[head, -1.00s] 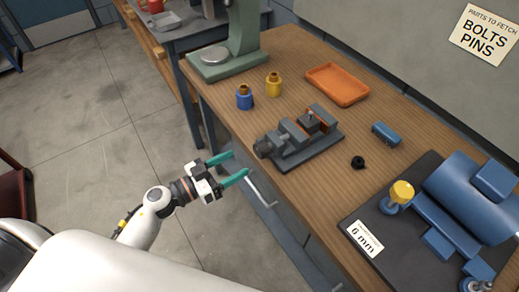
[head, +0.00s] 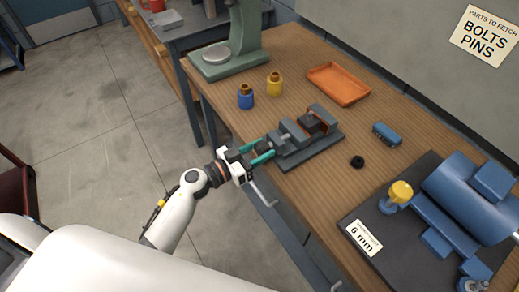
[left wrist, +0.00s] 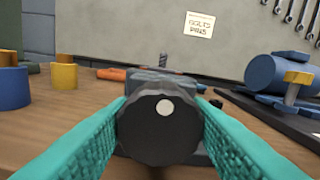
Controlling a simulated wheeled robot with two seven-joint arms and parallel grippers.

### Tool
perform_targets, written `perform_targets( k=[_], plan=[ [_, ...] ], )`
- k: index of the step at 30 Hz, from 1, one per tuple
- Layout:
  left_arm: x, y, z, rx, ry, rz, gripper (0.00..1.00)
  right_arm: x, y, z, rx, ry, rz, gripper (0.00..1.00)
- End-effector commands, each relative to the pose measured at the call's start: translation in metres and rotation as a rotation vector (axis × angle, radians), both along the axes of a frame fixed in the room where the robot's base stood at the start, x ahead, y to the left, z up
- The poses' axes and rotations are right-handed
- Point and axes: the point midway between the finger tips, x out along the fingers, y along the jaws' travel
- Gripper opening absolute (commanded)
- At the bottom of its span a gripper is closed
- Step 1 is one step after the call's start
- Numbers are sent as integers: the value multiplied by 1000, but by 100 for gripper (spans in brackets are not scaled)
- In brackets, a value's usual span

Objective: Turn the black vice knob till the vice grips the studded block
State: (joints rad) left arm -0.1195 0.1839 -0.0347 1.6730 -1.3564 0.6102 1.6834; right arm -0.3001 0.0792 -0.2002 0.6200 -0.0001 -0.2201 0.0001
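The grey vice (head: 297,157) stands near the table's front edge, its black knob facing my left arm. The ridged black knob (left wrist: 158,132), with a pale dot on its face, fills the middle of the left wrist view. My left gripper (head: 264,149) has its teal fingers on either side of the knob, seemingly touching it. A dark block (head: 314,123) sits between the vice jaws; its threaded stud (left wrist: 163,60) rises behind the knob in the left wrist view. Whether the jaws touch the block cannot be told. My right gripper is out of view.
Blue (head: 245,97) and yellow (head: 274,85) containers stand left of the vice. An orange tray (head: 338,84) lies behind it. A blue block (head: 386,133) and a black ring (head: 357,162) lie to the right, before a dark board (head: 375,215) with blue machinery.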

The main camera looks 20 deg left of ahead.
Motion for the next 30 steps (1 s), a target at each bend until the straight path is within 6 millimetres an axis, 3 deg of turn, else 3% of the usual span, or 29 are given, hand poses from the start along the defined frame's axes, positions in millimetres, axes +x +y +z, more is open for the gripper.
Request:
perform_targets(
  k=[1, 4, 17, 30],
  plan=[
    [0, 0, 0, 0, 0, 0, 35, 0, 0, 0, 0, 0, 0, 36],
    [0, 0, 0, 0, 0, 0, 20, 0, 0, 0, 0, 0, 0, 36],
    [0, 0, 1, 82, -61, 1, 20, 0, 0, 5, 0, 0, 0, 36],
    [-1, 1, 0, 380, -293, -1, 20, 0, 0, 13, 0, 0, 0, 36]
  ],
)
